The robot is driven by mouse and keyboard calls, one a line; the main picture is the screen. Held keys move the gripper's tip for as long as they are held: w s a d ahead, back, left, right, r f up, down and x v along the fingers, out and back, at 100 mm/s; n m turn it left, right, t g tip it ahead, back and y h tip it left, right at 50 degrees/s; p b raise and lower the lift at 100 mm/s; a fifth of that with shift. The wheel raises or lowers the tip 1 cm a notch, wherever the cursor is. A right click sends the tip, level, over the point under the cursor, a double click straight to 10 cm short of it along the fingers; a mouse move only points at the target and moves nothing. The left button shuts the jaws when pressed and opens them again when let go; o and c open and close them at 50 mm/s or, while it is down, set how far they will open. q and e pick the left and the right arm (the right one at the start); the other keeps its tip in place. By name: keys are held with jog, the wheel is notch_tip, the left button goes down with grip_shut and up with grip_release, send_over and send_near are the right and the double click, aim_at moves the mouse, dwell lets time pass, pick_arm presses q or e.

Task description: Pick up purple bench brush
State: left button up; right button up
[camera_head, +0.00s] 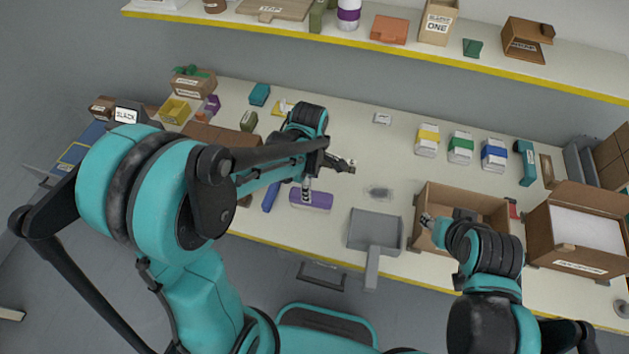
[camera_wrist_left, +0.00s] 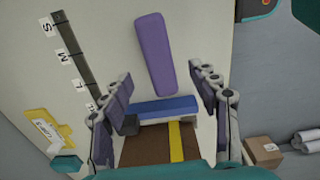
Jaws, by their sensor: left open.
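The purple bench brush (camera_head: 318,200) lies on the bench near its front edge, left of the grey dustpan. In the left wrist view the purple brush (camera_wrist_left: 152,52) lies lengthwise just beyond the fingertips. My left gripper (camera_head: 328,180) is open above and beside the brush, and nothing is between its fingers in the head view. In the left wrist view the left gripper (camera_wrist_left: 158,80) has its two fingers spread wide. My right gripper (camera_head: 427,219) is over the open cardboard box, and its fingers are too small to read.
A blue bar (camera_head: 270,197) lies left of the brush and also shows in the left wrist view (camera_wrist_left: 165,107). The grey dustpan (camera_head: 374,230) lies to the right. The cardboard box (camera_head: 460,193) stands further right. Several colored-lid tubs stand behind. A yellow-edged shelf (camera_head: 380,47) runs along the back.

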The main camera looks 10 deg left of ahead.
pick_arm(q)
jog(key=shift+w+f, duration=0.1)
jog(key=shift+f, duration=0.3)
notch_tip(320, 180, down, 7)
jog(key=b, duration=0.2)
jog(key=shift+b, duration=0.35)
jog(key=c, duration=1.2)
